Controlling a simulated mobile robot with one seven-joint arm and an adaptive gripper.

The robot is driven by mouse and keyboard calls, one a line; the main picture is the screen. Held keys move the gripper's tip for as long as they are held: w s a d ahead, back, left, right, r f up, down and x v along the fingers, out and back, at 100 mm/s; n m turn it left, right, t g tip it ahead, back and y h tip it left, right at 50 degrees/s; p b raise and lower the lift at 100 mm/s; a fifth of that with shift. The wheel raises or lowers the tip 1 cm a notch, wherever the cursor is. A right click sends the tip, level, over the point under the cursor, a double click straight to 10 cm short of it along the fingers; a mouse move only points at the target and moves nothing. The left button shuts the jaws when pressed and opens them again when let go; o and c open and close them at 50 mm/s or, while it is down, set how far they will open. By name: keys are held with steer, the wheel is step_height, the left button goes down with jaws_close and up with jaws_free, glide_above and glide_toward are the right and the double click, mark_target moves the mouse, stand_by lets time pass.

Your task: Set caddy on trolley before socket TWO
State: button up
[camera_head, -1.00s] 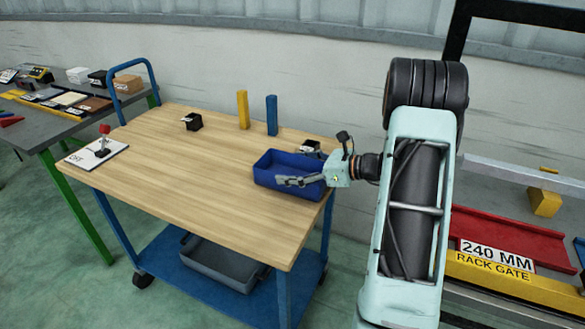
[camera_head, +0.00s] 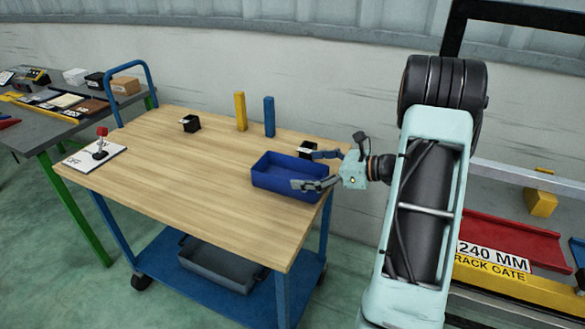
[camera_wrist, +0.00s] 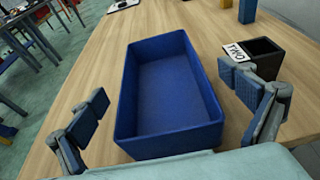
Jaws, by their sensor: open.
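The caddy, an empty open blue tray (camera_head: 290,178), sits upright on the wooden top of the trolley (camera_head: 200,190), near its right end. It also shows in the wrist view (camera_wrist: 170,90). My gripper (camera_head: 316,170) is open at the caddy's right end, with its fingers spread apart. In the wrist view one finger is on each side of the caddy's near end, both clear of its walls. Socket TWO, a small black open box (camera_wrist: 260,58) with a white TWO label, stands just beyond the caddy; in the head view it is partly hidden (camera_head: 308,149).
Another black socket (camera_head: 189,123) stands at the trolley's back left. A yellow post (camera_head: 240,111) and a blue post (camera_head: 269,117) stand at the back edge. A switch with a red knob on a white OFF plate (camera_head: 98,153) is at the left. A grey bin (camera_head: 220,266) sits on the lower shelf.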

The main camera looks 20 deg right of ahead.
steer(key=v, duration=0.7)
stand_by(0.3)
